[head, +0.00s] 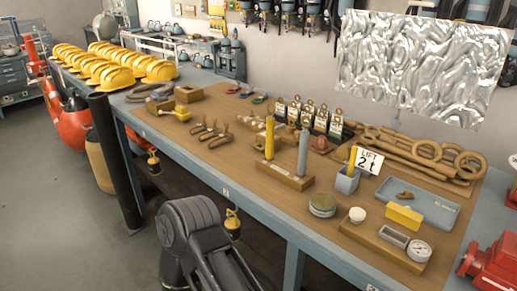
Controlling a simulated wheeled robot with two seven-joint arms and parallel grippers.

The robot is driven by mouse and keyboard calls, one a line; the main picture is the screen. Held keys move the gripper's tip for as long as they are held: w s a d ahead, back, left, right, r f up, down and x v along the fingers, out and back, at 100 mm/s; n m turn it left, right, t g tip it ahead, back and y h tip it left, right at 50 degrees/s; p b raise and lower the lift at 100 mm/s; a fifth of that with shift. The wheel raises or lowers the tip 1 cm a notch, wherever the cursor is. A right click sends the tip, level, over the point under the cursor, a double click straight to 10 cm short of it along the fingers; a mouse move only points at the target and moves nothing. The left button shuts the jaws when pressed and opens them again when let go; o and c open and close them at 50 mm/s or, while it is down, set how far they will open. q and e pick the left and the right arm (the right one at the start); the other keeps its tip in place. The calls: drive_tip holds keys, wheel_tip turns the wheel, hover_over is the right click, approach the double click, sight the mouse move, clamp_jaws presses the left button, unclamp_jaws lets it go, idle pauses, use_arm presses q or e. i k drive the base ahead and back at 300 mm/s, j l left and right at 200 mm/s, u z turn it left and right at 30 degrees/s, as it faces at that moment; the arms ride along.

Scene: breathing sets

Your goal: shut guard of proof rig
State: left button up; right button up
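I cannot make out a proof rig or its guard with certainty. A red machine part (490,264) is cut off at the right edge of the head view; I cannot tell whether it belongs to the rig. A shiny, rippled silver panel (420,66) stands upright behind the right end of the bench; what it is part of is unclear. A dark grey arm link of mine (200,240) shows at the bottom, in front of the bench. Neither gripper is in view, so I cannot see what they are near.
A long bench (275,222) runs across, with yellow helmets (105,62) at its far left.

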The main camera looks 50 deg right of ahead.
sight(405, 215)
drive_tip(key=z, duration=2)
